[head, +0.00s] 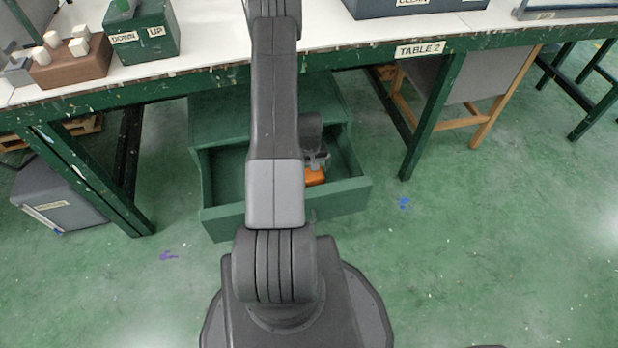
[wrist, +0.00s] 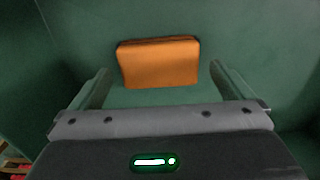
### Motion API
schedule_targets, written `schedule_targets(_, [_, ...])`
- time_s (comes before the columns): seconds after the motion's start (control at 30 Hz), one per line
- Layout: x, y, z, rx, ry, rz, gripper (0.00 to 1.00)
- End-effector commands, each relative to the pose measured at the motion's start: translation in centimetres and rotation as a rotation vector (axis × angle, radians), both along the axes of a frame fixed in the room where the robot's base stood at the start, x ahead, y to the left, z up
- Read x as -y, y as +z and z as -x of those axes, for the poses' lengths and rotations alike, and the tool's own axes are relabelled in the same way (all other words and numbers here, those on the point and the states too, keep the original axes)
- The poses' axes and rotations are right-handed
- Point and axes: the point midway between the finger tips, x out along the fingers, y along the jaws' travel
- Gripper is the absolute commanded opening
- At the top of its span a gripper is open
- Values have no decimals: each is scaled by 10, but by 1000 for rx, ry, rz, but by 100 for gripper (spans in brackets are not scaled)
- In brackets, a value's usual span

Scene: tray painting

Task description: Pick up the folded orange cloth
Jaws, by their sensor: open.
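The folded orange cloth (wrist: 158,64) lies flat on the floor of an open green drawer (head: 228,212). In the head view the cloth (head: 314,177) shows only in part, near the drawer's right side, below my gripper (head: 318,160). In the wrist view my gripper (wrist: 158,84) is open, with one finger on each side of the picture. The cloth lies ahead of and between the fingers, apart from both. Nothing is held. My arm hides the middle of the drawer in the head view.
The drawer's walls surround the cloth. The table (head: 185,84) with its green edge stands above and behind the drawer. A wooden block with pale pegs (head: 70,62) and a green box (head: 143,35) stand on it. A grey bin (head: 62,198) is on the floor at left.

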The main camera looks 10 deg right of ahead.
Motion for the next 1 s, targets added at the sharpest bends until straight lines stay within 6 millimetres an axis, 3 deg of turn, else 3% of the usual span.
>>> schedule_targets(0.3, [1,-45,-7,-2,0,0,100])
schedule_targets(0.57, [1,-48,-8,1,0,0,100])
schedule_targets(0.73, [1,-48,-8,1,0,0,68])
schedule_targets(1.0, [1,-45,-8,1,0,0,68])
